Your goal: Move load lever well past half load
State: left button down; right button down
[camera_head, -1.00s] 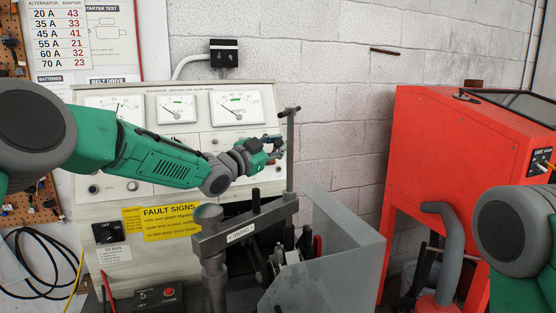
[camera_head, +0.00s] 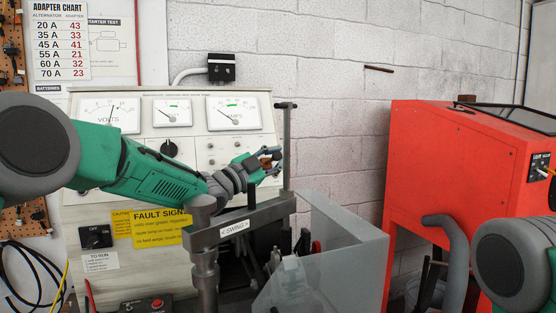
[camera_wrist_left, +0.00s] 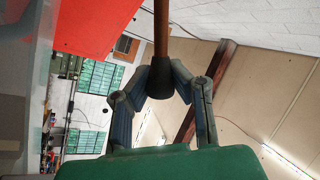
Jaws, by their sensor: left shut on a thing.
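My left gripper (camera_head: 272,160) is in front of the right side of the cream test panel (camera_head: 70,215). In the left wrist view its fingers (camera_wrist_left: 161,80) are shut on a dark, tapered grip at the end of a brown rod, which I take to be the load lever (camera_wrist_left: 160,84). The rod runs up out of that view. In the head view only a small brown bit (camera_head: 266,161) shows between the fingers, and the lever's base and angle cannot be made out. My right gripper is out of view.
Dials, including the amps gauge (camera_head: 234,113), line the panel top. A grey swing arm (camera_head: 240,225) with an upright post (camera_head: 287,150) stands close to my left gripper. A clear guard (camera_head: 340,250) is below right. A red cabinet (camera_head: 450,180) stands at right.

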pick_arm(q)
jog(key=shift+f, duration=0.3)
jog(key=c, duration=1.5)
grip_release()
jog(key=shift+o, duration=0.8)
jog(key=shift+s+r, duration=0.1)
jog(key=shift+r, duration=0.1)
jog(key=v, duration=1.2)
